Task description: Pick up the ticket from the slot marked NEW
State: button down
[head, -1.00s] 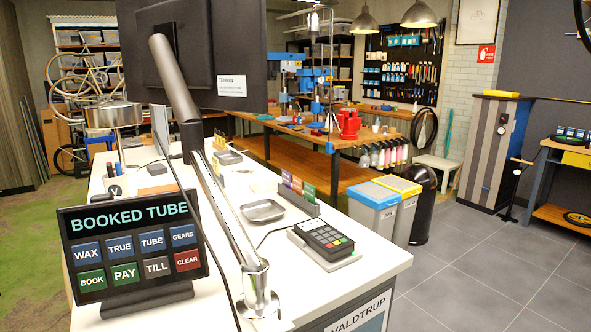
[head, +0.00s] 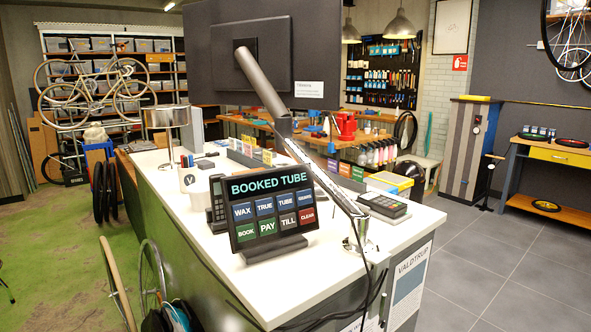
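A row of small coloured cards stands in a dark holder (head: 233,156) on the white counter, and a second dark holder (head: 352,182) with coloured cards stands nearer on the right, partly behind the monitor's pole. Their markings are too small to read, so I cannot tell which slot says NEW or which card is the ticket. My gripper is not in view.
The white counter (head: 215,262) fills the middle. On it are a screen reading BOOKED TUBE (head: 270,213), a card terminal (head: 383,205) and a big monitor (head: 215,65) on a pole. Wheels (head: 152,275) stand at its left side. Grey floor (head: 500,265) is clear at right.

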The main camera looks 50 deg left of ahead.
aim_at(267, 156)
jog(key=k, duration=0.3)
jog(key=u, duration=2.05)
jog(key=i, duration=0.5)
jog(key=z, duration=0.4)
jog(key=k, duration=0.4)
jog(key=z, duration=1)
jog(key=k, duration=0.95)
jog(key=z, duration=0.55)
jog(key=i, duration=2.6)
jog(key=u, duration=0.4)
jog(key=i, duration=1.6)
jog(key=u, duration=0.1)
